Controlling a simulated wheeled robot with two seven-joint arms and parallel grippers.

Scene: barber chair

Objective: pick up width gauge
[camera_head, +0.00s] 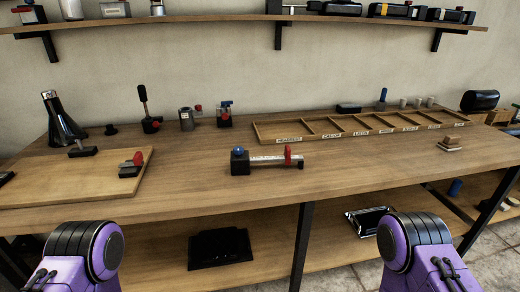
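A gauge-like tool (268,160) lies on the wooden workbench (360,180) near the middle of its front half, likely the width gauge. It has a dark block with a blue knob at its left end, a pale marked bar, and a red-and-black slider near its right end. Nothing touches it. My purple left and right arm parts show at the bottom corners, in front of the bench. Neither gripper is in view.
A wooden board (60,185) with small tools is at left. A labelled divided tray (293,138) lies behind the gauge. Small devices (187,120) and a dark flask (62,120) stand at the back. Small blocks (451,142) sit at right. Bench around the gauge is clear.

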